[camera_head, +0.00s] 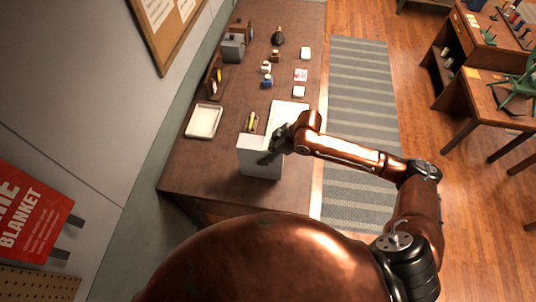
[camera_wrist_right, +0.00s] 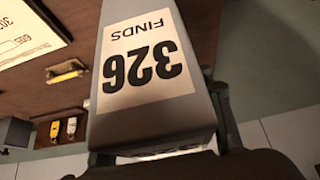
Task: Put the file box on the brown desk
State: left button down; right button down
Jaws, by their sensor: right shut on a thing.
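The file box (camera_head: 261,165) is a pale grey upright box at the near end of the long brown desk (camera_head: 200,166). My right gripper (camera_head: 272,149) is shut on it, reaching in from the right. In the right wrist view the file box (camera_wrist_right: 150,115) fills the middle, with a label reading "326 FINDS". Parts of the fingers of my right gripper (camera_wrist_right: 162,150) show at both sides of its lower end. I cannot tell whether the box's base touches the desk. My left gripper is not in view.
A white tray (camera_head: 203,121) lies left of the box. A white sheet (camera_head: 287,112) lies just behind it. Several small items and a grey box (camera_head: 232,47) stand farther back. A striped rug (camera_head: 358,100) lies right of the desk. A red blanket sign (camera_head: 30,208) is at left.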

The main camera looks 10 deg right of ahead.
jog(key=shift+w+a+f+p, duration=0.1)
jog(key=shift+w+f+p, duration=0.1)
jog(key=shift+f, duration=0.4)
jog(key=shift+w+d+f+p, duration=0.1)
jog(key=shift+w+f+p, duration=0.1)
jog(key=shift+f, duration=0.45)
jog(key=shift+w+a+f+p, duration=0.1)
jog(key=shift+w+f+p, duration=0.1)
jog(key=shift+f, duration=0.4)
jog(key=shift+s+f, duration=0.1)
jog(key=c, duration=1)
grip_release()
jog(key=shift+s+f, duration=0.1)
jog(key=shift+o, duration=0.2)
jog(key=b+v, duration=0.1)
jog(key=v, duration=1.1)
